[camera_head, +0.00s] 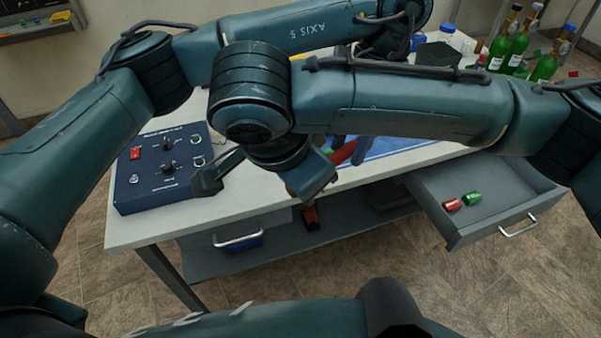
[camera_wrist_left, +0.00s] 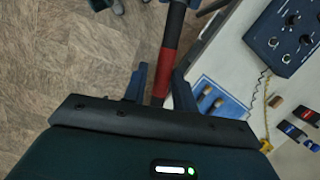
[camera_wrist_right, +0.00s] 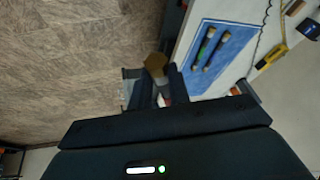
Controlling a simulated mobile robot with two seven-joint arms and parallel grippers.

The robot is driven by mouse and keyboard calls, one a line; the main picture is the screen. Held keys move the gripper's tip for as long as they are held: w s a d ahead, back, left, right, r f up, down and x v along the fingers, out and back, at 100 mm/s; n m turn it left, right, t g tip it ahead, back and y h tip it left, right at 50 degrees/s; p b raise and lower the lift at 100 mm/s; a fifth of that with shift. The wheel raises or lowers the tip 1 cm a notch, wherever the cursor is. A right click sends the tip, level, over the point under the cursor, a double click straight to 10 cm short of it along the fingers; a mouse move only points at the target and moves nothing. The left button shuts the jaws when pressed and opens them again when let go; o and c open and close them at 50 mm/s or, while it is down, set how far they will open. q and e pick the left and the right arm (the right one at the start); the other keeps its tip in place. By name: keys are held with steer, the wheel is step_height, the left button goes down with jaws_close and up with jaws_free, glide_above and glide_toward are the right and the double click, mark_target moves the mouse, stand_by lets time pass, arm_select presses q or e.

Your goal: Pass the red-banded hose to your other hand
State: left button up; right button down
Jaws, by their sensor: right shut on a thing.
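The red-banded hose (camera_wrist_left: 166,68) runs lengthwise in the left wrist view, dark with a wide red band. My left gripper (camera_wrist_left: 160,85) is open, with one finger on each side of the banded part. In the head view my left gripper (camera_head: 262,182) hangs with spread fingers over the bench's front edge. My right gripper (camera_wrist_right: 160,90) is shut on the red-banded hose; a brass hex end and a bit of red show at its fingers. In the head view my arms hide most of the right gripper and hose; some red shows behind the left gripper.
A dark blue control box (camera_head: 165,165) stands on the white bench (camera_head: 130,228) at left. An open drawer (camera_head: 490,212) at right holds a red and a green fitting. Green bottles (camera_head: 515,52) stand at the back right. A blue mat (camera_wrist_right: 225,62) carries two dark cylindrical parts.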

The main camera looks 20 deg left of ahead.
arm_select(q)
steer(key=shift+o, duration=1.4)
